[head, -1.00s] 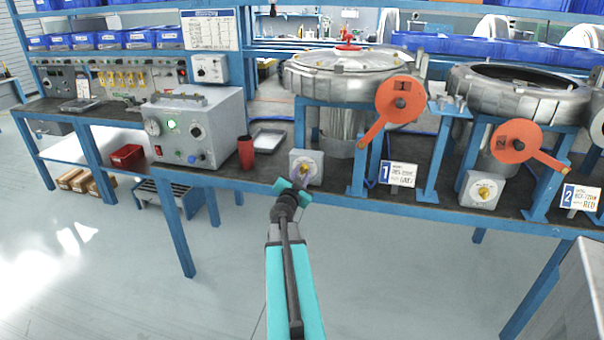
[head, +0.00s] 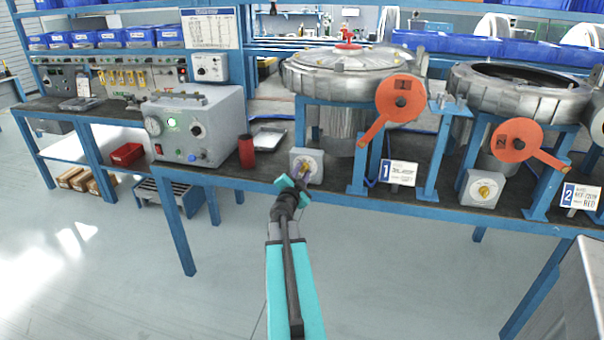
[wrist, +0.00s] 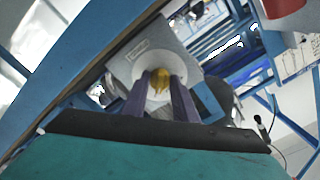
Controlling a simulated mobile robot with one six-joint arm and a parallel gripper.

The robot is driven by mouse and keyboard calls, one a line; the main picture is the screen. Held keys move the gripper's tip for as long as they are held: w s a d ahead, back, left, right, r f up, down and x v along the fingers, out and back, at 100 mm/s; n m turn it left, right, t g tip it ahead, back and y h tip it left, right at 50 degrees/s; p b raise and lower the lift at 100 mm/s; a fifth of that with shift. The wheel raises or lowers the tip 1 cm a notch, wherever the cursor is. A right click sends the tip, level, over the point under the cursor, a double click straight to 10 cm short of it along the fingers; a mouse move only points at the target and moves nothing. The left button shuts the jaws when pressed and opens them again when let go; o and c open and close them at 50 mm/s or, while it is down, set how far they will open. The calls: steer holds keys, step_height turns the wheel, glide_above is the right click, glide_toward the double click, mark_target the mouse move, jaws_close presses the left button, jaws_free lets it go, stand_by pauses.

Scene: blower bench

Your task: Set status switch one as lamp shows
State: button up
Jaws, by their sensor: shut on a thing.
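Status switch one is a grey box (head: 299,157) with a round pale dial and a yellow knob, at the bench's front edge left of the number 1 sign (head: 398,173). In the wrist view the yellow knob (wrist: 159,80) sits between the two purple fingers of my gripper (wrist: 160,95), which is shut on it. In the head view my gripper (head: 303,176) reaches the dial from the front and partly covers it. A lit green lamp (head: 172,123) glows on the grey control box (head: 212,112) to the left.
A red cylinder (head: 246,151) and a silver tray (head: 268,137) stand left of the switch. Orange disc 1 with its handle (head: 372,132) hangs to the right. A second switch box (head: 482,189) is farther right. The floor in front is clear.

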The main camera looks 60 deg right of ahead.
mark_target(303, 171)
steer(key=o, duration=1)
steer(key=shift+o, duration=0.2)
steer(key=shift+a, duration=0.15)
steer(key=shift+v, duration=2.45)
steer(key=p+v, duration=0.3)
steer(key=shift+s+a+r, duration=0.15)
steer(key=shift+a, duration=0.05)
steer(key=shift+a+p, duration=0.2)
steer(key=shift+p, duration=0.95)
steer(key=p+v, duration=0.2)
steer(key=p, duration=0.5)
steer(key=shift+p+v, duration=1.25)
steer(key=shift+v, duration=0.15)
